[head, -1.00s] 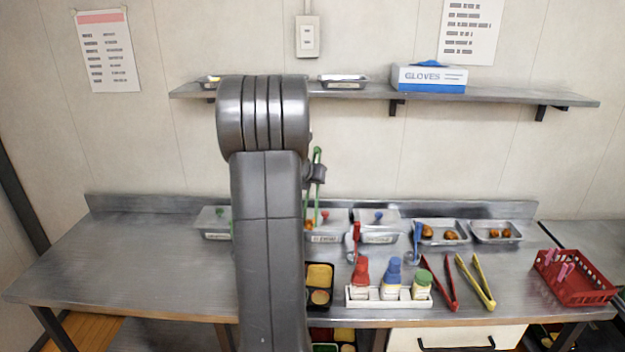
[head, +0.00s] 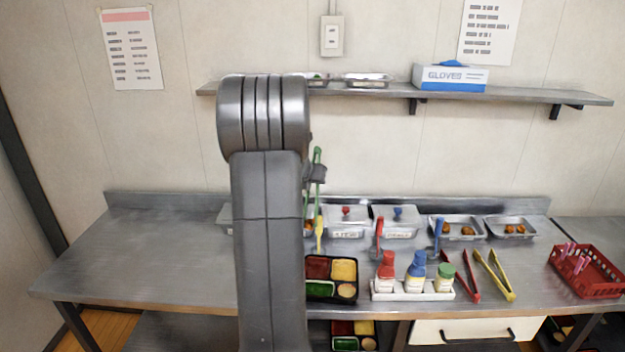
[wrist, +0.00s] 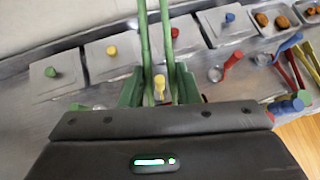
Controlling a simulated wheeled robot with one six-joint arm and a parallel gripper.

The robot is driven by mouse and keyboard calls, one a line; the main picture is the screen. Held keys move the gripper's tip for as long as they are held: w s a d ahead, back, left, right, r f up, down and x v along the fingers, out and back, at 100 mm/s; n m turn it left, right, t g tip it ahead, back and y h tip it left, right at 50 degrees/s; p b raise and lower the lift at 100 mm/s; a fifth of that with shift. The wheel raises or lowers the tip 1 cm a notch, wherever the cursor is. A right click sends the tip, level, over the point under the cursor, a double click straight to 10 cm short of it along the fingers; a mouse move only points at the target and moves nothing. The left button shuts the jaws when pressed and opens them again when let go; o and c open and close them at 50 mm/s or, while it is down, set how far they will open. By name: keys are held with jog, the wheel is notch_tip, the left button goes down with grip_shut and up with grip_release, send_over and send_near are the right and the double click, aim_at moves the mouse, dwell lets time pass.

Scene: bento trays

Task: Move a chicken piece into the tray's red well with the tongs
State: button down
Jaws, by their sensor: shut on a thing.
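My gripper (head: 317,173) is shut on green tongs (head: 318,192), held upright above the back of the counter. In the wrist view the two green arms of the tongs (wrist: 144,35) rise between my fingers. No food shows between the tips, which I cannot see clearly. The black bento tray (head: 335,287) lies on the counter just right of my arm. Its red well (head: 317,267) is at the back left, beside a yellow well. Brown chicken pieces (head: 467,230) lie in an open steel pan (head: 458,240) at the back right.
A second open pan (head: 511,237) holds brown pieces. Lidded pans (head: 395,232) line the back. Bottles in a white rack (head: 412,295), red tongs (head: 470,276), yellow tongs (head: 495,276) and a red basket (head: 590,287) stand right. The counter's left side is clear.

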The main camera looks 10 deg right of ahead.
notch_tip(320, 180, down, 18)
jog(key=b, duration=1.7)
jog(key=shift+f, duration=0.1)
jog(key=shift+f+b, duration=1.35)
jog(key=shift+b, duration=0.05)
jog(key=c, duration=1.5)
grip_release()
notch_tip(320, 180, up, 12)
jog(key=p, duration=1.1)
jog(key=shift+p, duration=0.4)
